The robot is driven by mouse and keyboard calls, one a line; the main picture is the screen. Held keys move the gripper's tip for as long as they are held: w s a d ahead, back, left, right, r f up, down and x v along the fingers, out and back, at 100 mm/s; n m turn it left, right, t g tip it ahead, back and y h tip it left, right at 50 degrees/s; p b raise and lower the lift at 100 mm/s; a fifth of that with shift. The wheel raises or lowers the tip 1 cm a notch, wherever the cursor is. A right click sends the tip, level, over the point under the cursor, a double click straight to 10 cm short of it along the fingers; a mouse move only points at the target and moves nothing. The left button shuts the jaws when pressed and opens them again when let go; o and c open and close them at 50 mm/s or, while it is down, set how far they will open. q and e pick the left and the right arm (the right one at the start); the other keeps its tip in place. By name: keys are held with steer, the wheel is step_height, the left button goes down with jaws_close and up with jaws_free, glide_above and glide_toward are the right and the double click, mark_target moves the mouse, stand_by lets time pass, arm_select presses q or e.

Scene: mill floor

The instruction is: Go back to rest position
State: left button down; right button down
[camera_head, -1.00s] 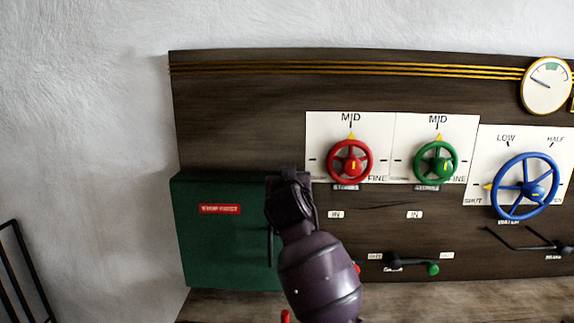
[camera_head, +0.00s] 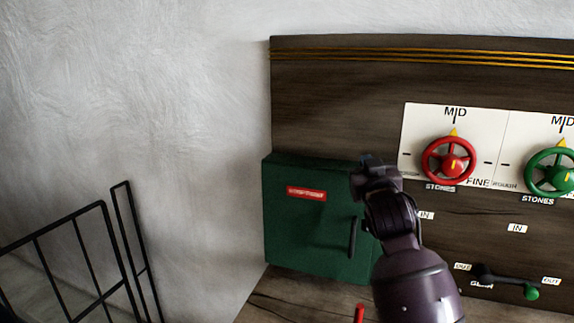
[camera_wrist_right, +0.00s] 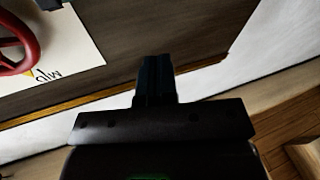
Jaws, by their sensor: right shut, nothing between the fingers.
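My right gripper (camera_head: 373,172) is up in front of the dark wooden control panel (camera_head: 330,110), beside the upper right corner of the green box (camera_head: 300,225) in the head view. Its fingers (camera_wrist_right: 155,78) show close together in the right wrist view, shut with nothing between them. The wrist and forearm hide part of the panel and the box's right edge. My left gripper is in neither current view.
A red handwheel (camera_head: 449,160) and a green handwheel (camera_head: 551,173) are right of my gripper. A green-knobbed lever (camera_head: 510,284) is lower right. A black railing (camera_head: 75,255) stands left. Bare white wall (camera_head: 140,90) lies between railing and panel.

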steer(key=s+d+f+g+y, duration=0.1)
steer(key=s+d+f, duration=0.1)
steer(key=s+f, duration=0.5)
steer(key=s+d+f+g, duration=0.1)
steer(key=s+f, duration=0.1)
steer(key=f, duration=0.9)
steer(key=s+d+f+g+y, duration=0.1)
steer(key=s+d+f, duration=0.1)
steer(key=s+f, duration=0.45)
steer(key=s+d+f+g+h, duration=0.1)
steer(key=s+d+f+g, duration=0.1)
steer(key=s+f, duration=0.9)
steer(key=s+d+f+m+g, duration=0.1)
steer(key=s+d+f+g, duration=0.2)
steer(key=s+f, duration=0.7)
steer(key=shift+s+f+g+h, duration=0.3)
steer(key=shift+s+f+h, duration=0.1)
steer(key=shift+s, duration=0.1)
arm_select(q)
steer(key=shift+w+d, duration=0.1)
arm_select(e)
steer(key=shift+r, duration=0.1)
